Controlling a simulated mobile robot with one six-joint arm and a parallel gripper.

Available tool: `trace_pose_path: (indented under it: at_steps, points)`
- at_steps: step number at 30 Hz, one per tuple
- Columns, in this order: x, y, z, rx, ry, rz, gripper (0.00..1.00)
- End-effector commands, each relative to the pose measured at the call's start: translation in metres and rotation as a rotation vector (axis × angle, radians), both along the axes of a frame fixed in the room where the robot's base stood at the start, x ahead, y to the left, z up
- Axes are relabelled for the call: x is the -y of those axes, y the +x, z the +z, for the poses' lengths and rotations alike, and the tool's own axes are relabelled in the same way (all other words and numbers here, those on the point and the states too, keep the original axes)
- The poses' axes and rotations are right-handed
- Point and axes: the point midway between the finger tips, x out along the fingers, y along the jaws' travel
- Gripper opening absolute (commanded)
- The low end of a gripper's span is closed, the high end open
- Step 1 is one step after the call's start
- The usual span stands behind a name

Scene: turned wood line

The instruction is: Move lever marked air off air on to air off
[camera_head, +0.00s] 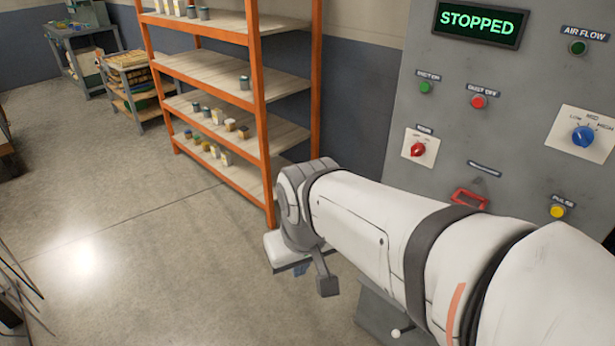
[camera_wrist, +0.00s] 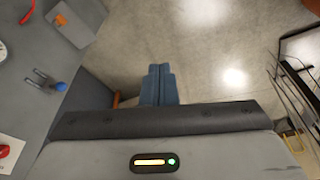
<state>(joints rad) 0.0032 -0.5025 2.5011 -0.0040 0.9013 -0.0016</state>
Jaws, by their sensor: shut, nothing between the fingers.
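No label reading air off or air on is legible in either view. In the wrist view a small blue knob (camera_wrist: 60,86) stands beside a grey bracket (camera_wrist: 38,77) on the grey panel at left; I cannot tell whether it is the lever or which way it is set. My gripper (camera_wrist: 158,70) shows in the wrist view with its blue fingers together and empty. It is to the right of the blue knob and apart from it, over the floor. In the head view my arm hides the lower panel and most of the gripper.
The grey control panel (camera_head: 400,110) carries a STOPPED display (camera_head: 480,22), buttons, a red knob (camera_head: 418,149), a blue dial (camera_head: 583,136) and a red handle (camera_head: 469,199). An orange-framed shelf (camera_head: 258,100) stands left of it.

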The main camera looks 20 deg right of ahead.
Motion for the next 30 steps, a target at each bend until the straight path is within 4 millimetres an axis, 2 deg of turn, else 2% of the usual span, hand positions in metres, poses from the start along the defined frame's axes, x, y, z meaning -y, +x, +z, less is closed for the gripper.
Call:
trace_pose_path:
  at_steps: [2, 5, 8, 12, 14, 17, 21, 25, 30]
  points:
    - [0.003, 0.001, -0.008, -0.021, -0.013, -0.005, 0.0]
    - [0.008, 0.003, -0.029, -0.095, -0.067, -0.017, 0.0]
    - [0.028, 0.007, -0.062, -0.216, -0.177, -0.055, 0.0]
    - [0.069, 0.021, -0.107, -0.396, -0.415, -0.139, 0.0]
    - [0.087, 0.03, -0.122, -0.454, -0.532, -0.177, 0.0]
    - [0.114, 0.051, -0.145, -0.518, -0.743, -0.239, 0.0]
    - [0.143, 0.091, -0.175, -0.534, -1.06, -0.312, 0.0]
    - [0.157, 0.136, -0.202, -0.461, -1.348, -0.36, 0.0]
    - [0.157, 0.186, -0.231, -0.298, -1.626, -0.386, 0.0]
